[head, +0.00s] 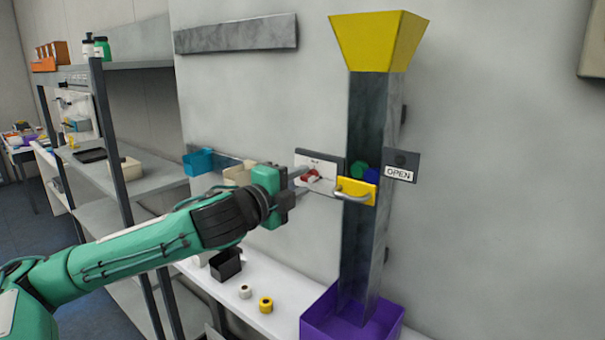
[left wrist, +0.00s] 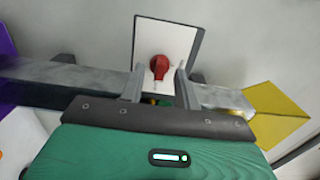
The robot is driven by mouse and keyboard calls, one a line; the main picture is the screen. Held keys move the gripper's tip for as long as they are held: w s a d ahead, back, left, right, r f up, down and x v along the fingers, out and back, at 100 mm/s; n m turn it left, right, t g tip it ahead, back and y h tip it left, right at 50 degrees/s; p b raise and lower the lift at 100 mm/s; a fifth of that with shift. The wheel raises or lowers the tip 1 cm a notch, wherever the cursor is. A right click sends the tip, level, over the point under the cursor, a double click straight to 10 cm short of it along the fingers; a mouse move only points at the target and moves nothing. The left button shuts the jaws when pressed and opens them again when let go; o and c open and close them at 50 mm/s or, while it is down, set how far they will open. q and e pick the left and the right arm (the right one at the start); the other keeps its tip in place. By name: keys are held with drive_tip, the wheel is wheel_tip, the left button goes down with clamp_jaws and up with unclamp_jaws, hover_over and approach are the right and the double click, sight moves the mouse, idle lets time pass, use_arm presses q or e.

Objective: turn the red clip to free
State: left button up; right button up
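The red clip (head: 313,175) is mounted on a white plate (head: 327,165) with a dark edge, on the left side of the upright chute (head: 370,240). In the left wrist view, the red clip (left wrist: 159,65) shows a round head with a narrower part pointing down, toward my gripper. My left gripper (head: 301,183) is open in front of the plate. In the left wrist view, the fingertips (left wrist: 159,74) are apart, one on each side of the clip, with gaps visible. I cannot tell whether they reach its depth. My right gripper is not in view.
A yellow gate with a handle (head: 355,192) and an OPEN sign (head: 401,167) sit right of the plate. The yellow funnel (head: 375,38) tops the chute; a purple bin (head: 318,317) stands below.

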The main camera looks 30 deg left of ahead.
use_arm(q)
drive_tip(key=shift+w+d, duration=0.1)
drive_tip(key=shift+w, duration=0.6)
drive_tip(key=c, duration=0.7)
drive_tip(key=shift+o, duration=0.2)
